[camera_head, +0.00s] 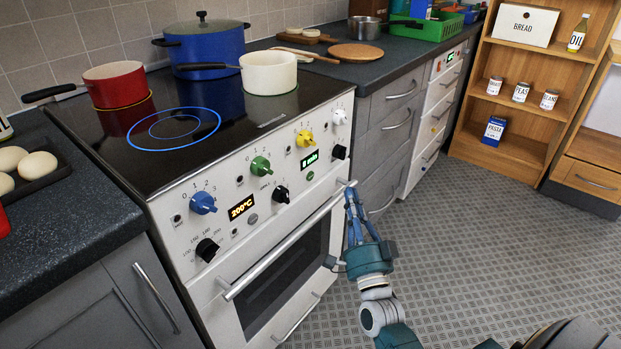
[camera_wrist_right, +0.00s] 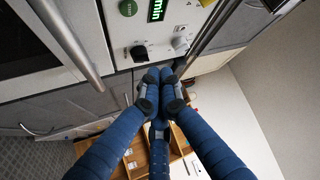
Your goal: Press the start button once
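The stove's front panel (camera_head: 225,205) holds a small round green button (camera_head: 310,175) just below the green "0 min" display (camera_head: 309,160). The button has no readable label in the head view, and it also shows at the top of the wrist view (camera_wrist_right: 128,8), left of the display (camera_wrist_right: 157,10). My right gripper (camera_head: 350,190) is in front of the stove's right end, lower and to the right of the button. In the wrist view its blue fingertips (camera_wrist_right: 160,76) are together with nothing between them, clear of the button. My left gripper is not in view.
Black (camera_head: 339,152), yellow (camera_head: 305,138) and green (camera_head: 260,166) knobs sit near the button. The oven door handle (camera_head: 285,245) juts out below the panel. Pots, including a red one (camera_head: 115,86), stand on the hob. The floor (camera_head: 470,250) at right is open.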

